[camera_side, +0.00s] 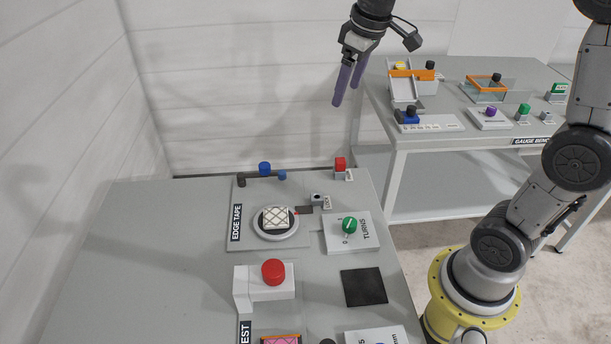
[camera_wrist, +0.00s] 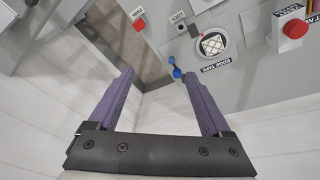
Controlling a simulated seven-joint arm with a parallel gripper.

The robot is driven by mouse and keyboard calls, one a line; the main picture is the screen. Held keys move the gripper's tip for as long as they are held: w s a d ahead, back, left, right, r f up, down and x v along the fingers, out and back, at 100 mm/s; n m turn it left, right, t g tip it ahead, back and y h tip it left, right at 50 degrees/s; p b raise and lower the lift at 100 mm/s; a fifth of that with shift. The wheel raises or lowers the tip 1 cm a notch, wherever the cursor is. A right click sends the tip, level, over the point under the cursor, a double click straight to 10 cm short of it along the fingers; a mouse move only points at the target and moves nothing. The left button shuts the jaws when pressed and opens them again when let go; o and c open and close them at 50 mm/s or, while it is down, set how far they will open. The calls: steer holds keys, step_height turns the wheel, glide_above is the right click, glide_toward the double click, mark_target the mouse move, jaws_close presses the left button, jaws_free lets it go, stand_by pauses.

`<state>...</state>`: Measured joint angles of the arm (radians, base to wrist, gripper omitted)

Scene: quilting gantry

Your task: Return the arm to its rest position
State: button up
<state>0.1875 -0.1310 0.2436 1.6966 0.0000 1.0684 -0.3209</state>
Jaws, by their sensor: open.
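My gripper (camera_side: 346,88) hangs in the air in the side view, above and beyond the far edge of the near table (camera_side: 120,240). Its two purple fingers are apart and nothing is between them. In the wrist view my gripper (camera_wrist: 160,78) is also open and empty, with the floor, the white wall and the table edge behind it. The fingers touch nothing. My arm runs from the yellow base at the right up out of the picture.
The near table holds a round plate with a quilted patch (camera_side: 276,217), a red button (camera_side: 273,271), a green knob (camera_side: 349,226) and a black square (camera_side: 363,287). A second bench (camera_side: 440,150) with trays and knobs stands at the back right. Air around my gripper is clear.

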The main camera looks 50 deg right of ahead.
steer(key=s+a+r+t, duration=0.25)
steer(key=s+a, duration=0.25)
steer(key=s, duration=0.6)
steer(key=s+a+f+m, duration=0.1)
steer(key=s+a+f, duration=0.1)
steer(key=s+f, duration=0.4)
steer(key=s, duration=0.3)
steer(key=shift+f+m+y, duration=0.2)
steer(key=shift+m+y, duration=0.1)
